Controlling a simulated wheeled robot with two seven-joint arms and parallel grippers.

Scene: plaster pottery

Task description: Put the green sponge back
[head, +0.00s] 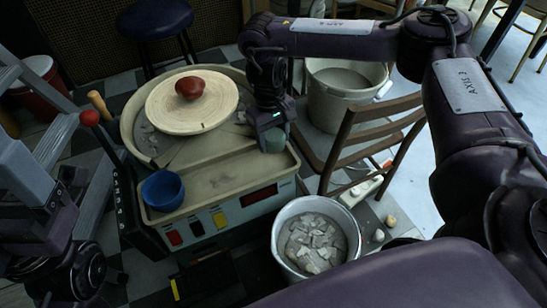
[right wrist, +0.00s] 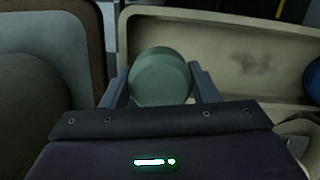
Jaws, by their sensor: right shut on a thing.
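The green sponge (head: 273,141) is a rounded, muted green piece at the right end of the wheel's beige tray (head: 225,183). My right gripper (head: 268,127) comes down from above and is shut on it. In the right wrist view the sponge (right wrist: 160,76) sits between the two fingers of the gripper (right wrist: 160,90), over the tray's end (right wrist: 235,55). I cannot tell whether its underside touches the tray. My left gripper is not seen; only dark arm parts show at the left.
A blue bowl (head: 163,190) stands at the tray's left end. Behind, a red-brown rounded thing (head: 190,88) sits on a pale disc (head: 165,110). A wooden chair (head: 345,150) and a bucket of shards (head: 281,240) stand close on the right. The tray's middle is clear.

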